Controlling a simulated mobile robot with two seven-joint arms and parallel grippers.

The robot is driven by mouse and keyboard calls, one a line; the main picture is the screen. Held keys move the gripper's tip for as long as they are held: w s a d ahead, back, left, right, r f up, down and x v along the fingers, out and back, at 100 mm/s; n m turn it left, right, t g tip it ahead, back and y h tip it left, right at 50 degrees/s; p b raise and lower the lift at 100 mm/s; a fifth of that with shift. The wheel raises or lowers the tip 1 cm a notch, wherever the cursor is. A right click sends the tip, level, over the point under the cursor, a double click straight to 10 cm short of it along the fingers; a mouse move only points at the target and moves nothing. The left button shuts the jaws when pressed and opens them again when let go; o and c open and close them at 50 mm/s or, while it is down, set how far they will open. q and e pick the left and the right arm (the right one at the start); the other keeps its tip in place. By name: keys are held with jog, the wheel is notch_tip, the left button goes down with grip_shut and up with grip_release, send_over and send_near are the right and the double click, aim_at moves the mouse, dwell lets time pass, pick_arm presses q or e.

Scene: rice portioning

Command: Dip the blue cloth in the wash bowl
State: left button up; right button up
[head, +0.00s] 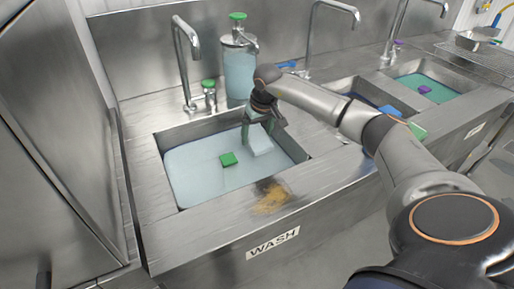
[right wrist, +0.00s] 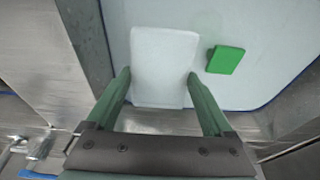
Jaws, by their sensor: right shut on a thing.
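My right gripper (head: 257,127) is shut on a pale, bluish-white slab-like cloth (head: 260,141) over the right part of the wash bowl (head: 195,130). The bowl is a steel basin holding pale blue water, with a WASH label on its front. In the right wrist view, the cloth (right wrist: 165,62) sits between the fingertips (right wrist: 159,76), against the pale water. The cloth is low, at or close to the water; I cannot tell how much of it is under. My left gripper is not in view.
A green pad (head: 228,159) lies in the wash water, left of the cloth. A faucet (head: 187,60) and a blue jar (head: 238,70) stand behind. A brown stain (head: 271,197) marks the front ledge. More basins lie right; a blue item (head: 389,111) lies there.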

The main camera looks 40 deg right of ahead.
aim_at(256, 133)
notch_tip(256, 133, up, 3)
jog(key=shift+r+p, duration=0.1)
jog(key=shift+p, duration=0.85)
jog(key=shift+r+p, duration=2.3)
jog(key=shift+r, duration=0.7)
